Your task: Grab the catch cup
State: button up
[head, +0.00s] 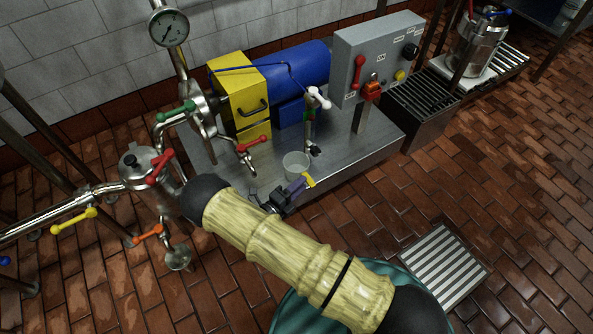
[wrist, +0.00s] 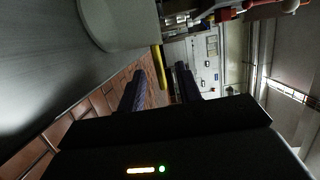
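The catch cup (head: 295,164), a pale translucent cup, stands upright on the steel skid top, below a small tap. It shows large at the upper left of the wrist view (wrist: 118,22), partly cut off. A yellow strip (head: 309,181) is beside it, at the skid's front edge; I cannot tell whether they are joined. My gripper (head: 287,193) is just in front of the cup, near that edge. In the wrist view its two dark fingers (wrist: 160,80) are apart, with the yellow strip (wrist: 158,67) showing between them. I see nothing gripped.
A white-handled tap (head: 318,98) rises behind the cup. A red-handled valve (head: 251,146) is to the left, by the blue motor (head: 298,67). A grey control box (head: 376,57) stands behind right. A floor grate (head: 432,265) lies on the open brick floor at right.

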aim_at(310, 177)
jog(key=shift+w, duration=0.1)
jog(key=b+x, duration=0.2)
jog(key=x, duration=0.1)
jog(key=b+x, duration=0.1)
jog(key=shift+w+d+f+b, duration=0.15)
jog(key=shift+d+f+b, duration=0.15)
jog(key=shift+d, duration=0.05)
jog(key=shift+w+d+r, duration=0.15)
jog(key=shift+w+r, duration=0.05)
grip_shut()
